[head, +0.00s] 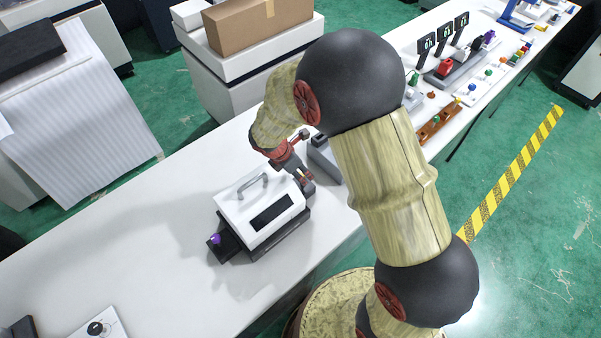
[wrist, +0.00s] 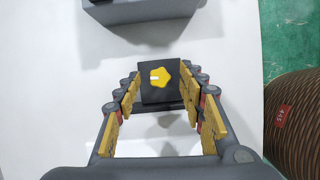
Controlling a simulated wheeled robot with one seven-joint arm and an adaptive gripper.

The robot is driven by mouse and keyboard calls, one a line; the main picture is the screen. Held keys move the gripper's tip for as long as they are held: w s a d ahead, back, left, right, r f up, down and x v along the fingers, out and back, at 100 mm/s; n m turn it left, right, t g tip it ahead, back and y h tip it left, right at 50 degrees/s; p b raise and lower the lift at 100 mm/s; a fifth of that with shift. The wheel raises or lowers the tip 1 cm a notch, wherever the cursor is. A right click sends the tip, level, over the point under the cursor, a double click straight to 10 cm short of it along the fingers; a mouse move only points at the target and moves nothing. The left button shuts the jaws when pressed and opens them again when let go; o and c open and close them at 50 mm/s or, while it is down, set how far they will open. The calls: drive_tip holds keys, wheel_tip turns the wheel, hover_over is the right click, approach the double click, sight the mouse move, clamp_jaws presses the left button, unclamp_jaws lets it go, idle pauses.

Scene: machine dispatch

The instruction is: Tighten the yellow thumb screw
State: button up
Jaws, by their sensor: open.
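The yellow thumb screw (wrist: 160,77) is a lobed knob with a white mark, on a black block (wrist: 160,96) in the middle of the wrist view. My gripper (wrist: 161,84) is open, with its yellow-padded fingers on the left and right of the black block. The knob lies between the fingers, and I see no contact with it. In the head view my gripper (head: 304,184) is pointed down beside the right end of a white-lidded machine (head: 240,209). The screw is mostly hidden there by my gripper.
The machine has a handle on its lid and a purple knob (head: 215,239) at its left end. A grey block (head: 325,160) stands close to the right of my gripper. The white table (head: 120,245) is largely clear to the left; several devices stand farther right.

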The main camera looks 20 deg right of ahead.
drive_tip(key=shift+w+d+f, duration=0.1)
drive_tip(key=shift+d+f, duration=0.05)
drive_tip(key=shift+f, duration=0.2)
drive_tip(key=shift+c, duration=0.2)
clamp_jaws()
